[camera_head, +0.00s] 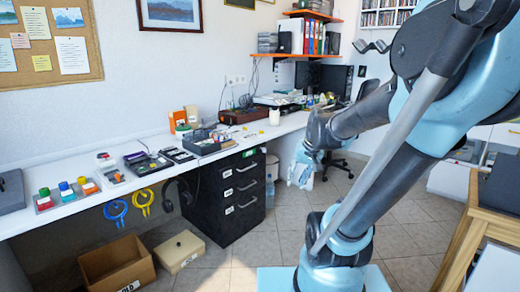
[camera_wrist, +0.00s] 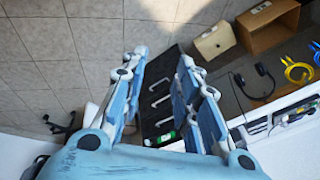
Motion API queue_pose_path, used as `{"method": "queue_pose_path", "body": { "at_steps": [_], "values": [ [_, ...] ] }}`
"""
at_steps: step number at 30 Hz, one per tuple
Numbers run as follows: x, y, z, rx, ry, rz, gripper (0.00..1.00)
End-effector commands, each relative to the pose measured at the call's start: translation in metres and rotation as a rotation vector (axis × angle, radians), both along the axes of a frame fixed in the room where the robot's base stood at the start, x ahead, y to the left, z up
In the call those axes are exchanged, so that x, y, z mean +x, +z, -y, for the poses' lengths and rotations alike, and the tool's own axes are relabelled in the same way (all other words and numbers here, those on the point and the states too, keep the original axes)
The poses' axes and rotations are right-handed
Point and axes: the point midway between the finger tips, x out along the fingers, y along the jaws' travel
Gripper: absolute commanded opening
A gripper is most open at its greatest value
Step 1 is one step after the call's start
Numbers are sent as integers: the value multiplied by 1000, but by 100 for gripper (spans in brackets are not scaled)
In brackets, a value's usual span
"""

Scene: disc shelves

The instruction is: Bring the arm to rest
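My arm crosses the right side of the head view, in front of the room. My gripper (camera_head: 298,172) hangs at its end over the tiled floor, to the right of the black drawer unit (camera_head: 237,190) and below the white desktop's front edge. In the wrist view my gripper (camera_wrist: 161,62) has its two light-blue fingers spread well apart. Nothing shows between them except the drawer unit (camera_wrist: 160,98) behind. The gripper looks small and partly blurred in the head view.
A long white desk (camera_head: 150,160) runs along the wall with colored blocks, trays and boxes. An open cardboard box (camera_head: 117,268) and a lidded box (camera_head: 178,250) stand on the floor. A wooden table (camera_head: 480,222) is at right. An office chair (camera_head: 350,135) stands behind my arm.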

Motion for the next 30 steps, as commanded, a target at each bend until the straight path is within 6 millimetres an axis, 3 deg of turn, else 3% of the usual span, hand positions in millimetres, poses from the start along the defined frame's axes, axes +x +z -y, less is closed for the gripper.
{"method": "queue_pose_path", "body": {
  "at_steps": [6,15,21,30],
  "values": [
    [-54,-19,20,-92,20,-33,29],
    [-113,-47,46,-209,43,-75,29],
    [-131,-57,55,-249,49,-91,29],
    [-133,-58,56,-255,50,-93,29]
  ]
}}
